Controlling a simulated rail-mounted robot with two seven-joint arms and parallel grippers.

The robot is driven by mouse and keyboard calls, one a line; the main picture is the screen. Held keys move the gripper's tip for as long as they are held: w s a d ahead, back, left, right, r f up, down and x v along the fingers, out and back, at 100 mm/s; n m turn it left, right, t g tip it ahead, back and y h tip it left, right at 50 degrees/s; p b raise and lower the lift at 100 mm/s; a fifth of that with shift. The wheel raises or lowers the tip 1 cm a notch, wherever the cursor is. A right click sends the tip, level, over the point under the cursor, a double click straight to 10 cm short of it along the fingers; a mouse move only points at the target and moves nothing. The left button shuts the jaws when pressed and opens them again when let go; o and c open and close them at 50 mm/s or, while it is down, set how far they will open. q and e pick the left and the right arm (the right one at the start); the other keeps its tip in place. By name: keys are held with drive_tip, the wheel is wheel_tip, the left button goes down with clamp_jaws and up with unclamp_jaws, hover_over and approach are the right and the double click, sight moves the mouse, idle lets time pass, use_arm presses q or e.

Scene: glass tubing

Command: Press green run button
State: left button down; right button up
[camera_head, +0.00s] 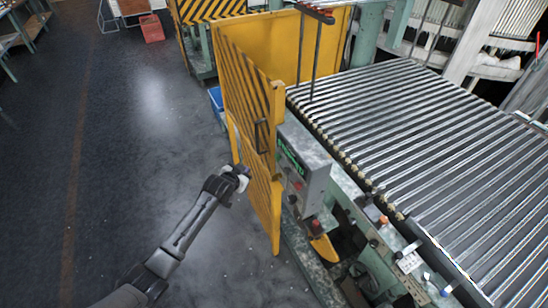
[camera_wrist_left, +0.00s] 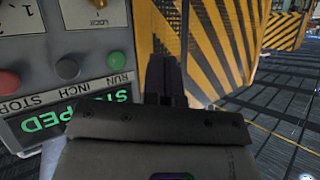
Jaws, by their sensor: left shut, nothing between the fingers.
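The green run button (camera_wrist_left: 118,61) sits on a grey control panel at the left of the left wrist view, labelled RUN in upside-down letters. A green-lit display (camera_wrist_left: 50,118) on the panel appears to read STOPPED. My left gripper (camera_wrist_left: 164,62) is shut and empty, its fingertips to the right of the green button and apart from it in the picture. In the head view my left gripper (camera_head: 241,171) is left of the control box (camera_head: 303,165). My right gripper is not in view.
An open yellow gate with black stripes (camera_head: 243,110) stands between my left gripper and the control box in the head view. A roller conveyor (camera_head: 420,140) fills the right side. A blue bin (camera_head: 215,98) stands behind the gate.

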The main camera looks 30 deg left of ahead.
sight(278, 157)
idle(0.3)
use_arm(q)
drive_tip(key=shift+w, duration=0.1)
drive_tip(key=w+d+b, duration=0.4)
drive_tip(key=w+b, duration=0.1)
drive_tip(key=w, duration=0.2)
drive_tip(key=shift+w, duration=0.25)
idle(1.0)
idle(0.6)
drive_tip(key=shift+w+d, duration=0.15)
idle(0.5)
